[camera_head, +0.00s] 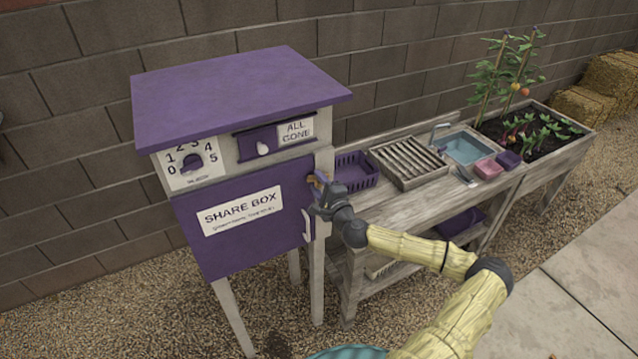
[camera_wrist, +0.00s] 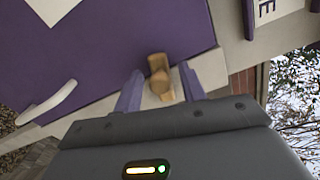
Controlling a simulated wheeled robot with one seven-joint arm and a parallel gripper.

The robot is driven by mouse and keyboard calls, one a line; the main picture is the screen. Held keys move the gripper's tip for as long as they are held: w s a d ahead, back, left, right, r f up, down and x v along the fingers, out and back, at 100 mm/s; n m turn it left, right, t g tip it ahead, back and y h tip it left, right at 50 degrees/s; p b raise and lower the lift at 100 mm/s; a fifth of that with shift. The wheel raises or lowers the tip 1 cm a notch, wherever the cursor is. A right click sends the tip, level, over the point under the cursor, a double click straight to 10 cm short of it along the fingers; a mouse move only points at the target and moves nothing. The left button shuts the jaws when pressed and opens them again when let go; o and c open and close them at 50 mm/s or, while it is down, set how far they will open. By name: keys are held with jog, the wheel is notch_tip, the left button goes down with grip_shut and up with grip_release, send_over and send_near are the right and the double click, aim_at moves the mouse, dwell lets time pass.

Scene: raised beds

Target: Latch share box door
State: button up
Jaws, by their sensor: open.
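The share box door (camera_head: 243,255) is a purple panel with a white "SHARE BOX" sign, and it looks closed in its frame. A small tan wooden latch (camera_wrist: 160,77) sits at the door's edge, against the pale post. My gripper (camera_head: 318,187) is at the upper right corner of the door. In the wrist view my gripper (camera_wrist: 160,90) is open, with one purple finger on each side of the latch. I cannot tell whether the fingers touch it. A white door handle (camera_head: 306,226) is below the gripper, and it also shows in the wrist view (camera_wrist: 46,103).
A dial plate (camera_head: 190,165) and an "ALL GONE" slider (camera_head: 276,139) are above the door. To the right stands a wooden bench with a purple basket (camera_head: 356,172), a slatted crate (camera_head: 408,161) and a sink (camera_head: 466,147). Gravel and paving lie in front.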

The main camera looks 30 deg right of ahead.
jog(key=shift+c, duration=0.2)
grip_shut()
jog(key=f+n+b, duration=0.1)
jog(key=b, duration=0.1)
jog(key=shift+n+b, duration=0.3)
jog(key=shift+n, duration=0.1)
jog(key=shift+f+n+b, duration=0.1)
jog(key=shift+n+b, duration=0.4)
jog(key=shift+n, duration=0.1)
jog(key=shift+o, duration=0.2)
grip_release()
jog(key=shift+s, duration=0.1)
